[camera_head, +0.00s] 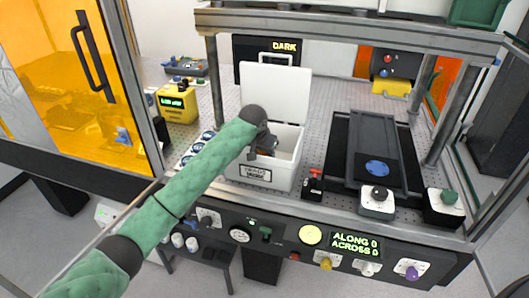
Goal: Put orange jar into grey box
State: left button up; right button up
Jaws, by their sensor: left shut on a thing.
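The grey box (282,177) is pale, almost white, and stands on the perforated bench with a label on its front. Its lid (275,88) stands open at the back. My left gripper (266,146) is inside the box opening, near its left side. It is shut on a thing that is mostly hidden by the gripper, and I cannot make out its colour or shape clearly. No orange jar shows plainly elsewhere. My right gripper is not in view.
A dark rail stage with a blue disc (377,168) stands right of the box, beside a small red-topped part (314,180). A yellow meter (177,103) is at left. A metal frame (345,22) spans overhead. Control knobs line the front panel.

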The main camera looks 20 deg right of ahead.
pick_arm(q)
jog(key=shift+f, duration=0.55)
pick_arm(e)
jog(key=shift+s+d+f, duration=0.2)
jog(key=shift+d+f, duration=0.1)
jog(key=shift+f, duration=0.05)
pick_arm(q)
jog(key=o, duration=1)
jog(key=shift+c, duration=0.2)
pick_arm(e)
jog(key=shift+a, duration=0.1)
pick_arm(q)
jog(key=shift+o, duration=0.2)
jog(key=shift+r, duration=0.3)
jog(key=b+v, duration=0.3)
jog(key=v, duration=0.9)
jog(key=shift+r+b, duration=0.3)
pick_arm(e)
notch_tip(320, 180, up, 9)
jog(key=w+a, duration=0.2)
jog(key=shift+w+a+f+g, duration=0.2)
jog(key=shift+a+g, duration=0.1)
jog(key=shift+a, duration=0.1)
